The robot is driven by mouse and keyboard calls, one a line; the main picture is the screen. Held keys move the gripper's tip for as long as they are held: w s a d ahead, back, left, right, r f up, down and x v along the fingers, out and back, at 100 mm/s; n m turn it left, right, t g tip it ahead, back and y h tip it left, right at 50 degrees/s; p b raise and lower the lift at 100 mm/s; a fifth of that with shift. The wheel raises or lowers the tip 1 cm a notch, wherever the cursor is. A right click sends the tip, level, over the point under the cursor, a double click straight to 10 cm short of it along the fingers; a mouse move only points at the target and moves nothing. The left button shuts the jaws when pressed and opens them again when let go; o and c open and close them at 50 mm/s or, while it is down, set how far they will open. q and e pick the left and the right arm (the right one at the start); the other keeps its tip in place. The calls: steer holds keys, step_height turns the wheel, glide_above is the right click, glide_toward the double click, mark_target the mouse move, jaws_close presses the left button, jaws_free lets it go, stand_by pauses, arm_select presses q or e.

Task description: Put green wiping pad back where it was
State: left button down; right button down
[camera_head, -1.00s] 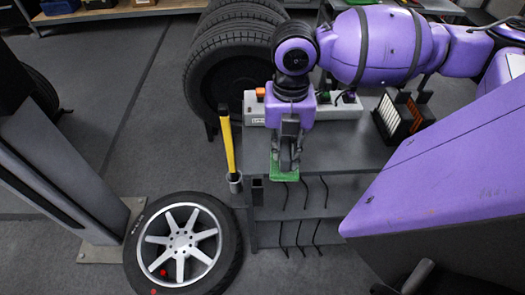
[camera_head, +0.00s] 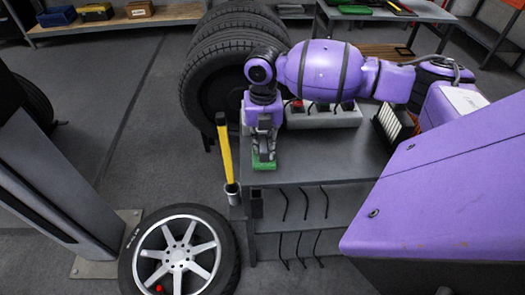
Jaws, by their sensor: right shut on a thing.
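The green wiping pad (camera_head: 263,163) is at the near left part of the grey cart top (camera_head: 325,158). My right gripper (camera_head: 264,152) points down and is shut on the pad from above. I cannot tell whether the pad touches the cart top or hangs just over it. The gripper hides the pad's upper middle. My left gripper is not in view.
A yellow-handled tool (camera_head: 225,150) stands in a holder at the cart's left edge. A wheel (camera_head: 181,255) lies at the front left; stacked tires (camera_head: 215,75) stand behind.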

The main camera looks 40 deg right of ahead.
mark_target(263, 139)
steer(key=shift+w+d+f, duration=0.1)
steer(key=shift+w+f, duration=0.05)
steer(key=shift+f, duration=1.6)
steer(key=shift+f, duration=0.2)
steer(key=c, duration=1.6)
jaws_free()
steer(key=r, duration=1.1)
steer(key=shift+w, duration=0.2)
steer(key=shift+r, duration=0.7)
